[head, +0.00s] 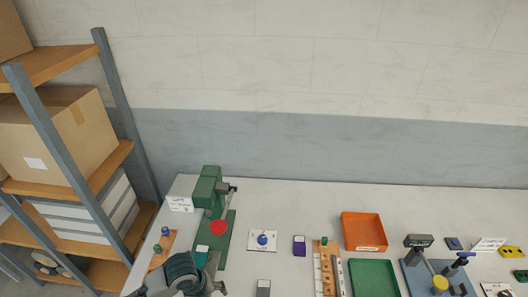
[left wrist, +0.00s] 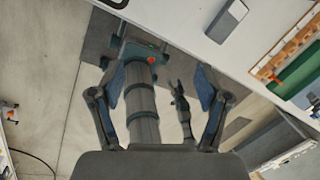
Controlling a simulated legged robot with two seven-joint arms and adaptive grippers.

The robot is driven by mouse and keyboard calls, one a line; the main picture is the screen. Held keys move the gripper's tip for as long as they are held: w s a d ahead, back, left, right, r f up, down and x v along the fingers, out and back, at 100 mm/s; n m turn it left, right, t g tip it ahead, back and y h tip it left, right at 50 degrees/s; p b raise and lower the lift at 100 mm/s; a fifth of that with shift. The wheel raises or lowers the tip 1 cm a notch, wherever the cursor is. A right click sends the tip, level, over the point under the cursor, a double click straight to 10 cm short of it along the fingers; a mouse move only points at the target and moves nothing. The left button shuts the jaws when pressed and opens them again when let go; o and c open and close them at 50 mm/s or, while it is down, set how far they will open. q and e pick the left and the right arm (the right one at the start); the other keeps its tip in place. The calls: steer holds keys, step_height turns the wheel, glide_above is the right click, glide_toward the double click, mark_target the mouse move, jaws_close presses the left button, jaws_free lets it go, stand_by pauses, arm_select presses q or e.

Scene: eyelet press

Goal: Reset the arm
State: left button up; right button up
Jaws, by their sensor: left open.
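My left gripper (left wrist: 155,85) is open in the left wrist view, with its two dark fingers spread wide and nothing held between them. Behind the gap is a dark ribbed column that looks like part of my own body. A slim dark jointed part stands beside it, and I cannot tell what it is. In the head view, a dark, ringed part at the bottom left looks like my left arm, in front of the table's near left area. My right gripper is not identifiable in either view.
A green press (head: 207,190) stands at the table's left end. A white card with a blue knob (head: 263,240), a purple block (head: 299,245), an orange tray (head: 363,215), a green tray (head: 374,262) and a blue-based tool (head: 415,275) lie rightward. Shelving (head: 62,135) stands left.

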arm_select(q)
steer(key=s+d+f+n+t+h, duration=0.15)
steer(key=f+n, duration=0.25)
steer(key=n, duration=0.4)
steer(key=s+d+f+n+t+h, duration=0.1)
steer(key=s+d+f+n, duration=0.2)
steer(key=n, duration=0.5)
steer(key=s+a+f+n+y, duration=0.4)
steer(key=s+a+f+n, duration=0.5)
steer(key=n, duration=0.4)
steer(key=s+f+g, duration=0.1)
steer(key=s+f, duration=0.1)
steer(key=f, duration=1.2)
steer(key=s+f+g, duration=0.1)
steer(key=s+f, duration=0.1)
steer(key=f, duration=1.1)
steer(key=s+a+f, duration=0.3)
steer(key=s+f, duration=1.1)
steer(key=s, duration=0.2)
steer(key=shift+a+f+g+b, duration=0.3)
steer(key=shift+a+g, duration=0.05)
steer(key=shift+a, duration=0.05)
steer(key=shift+s, duration=0.1)
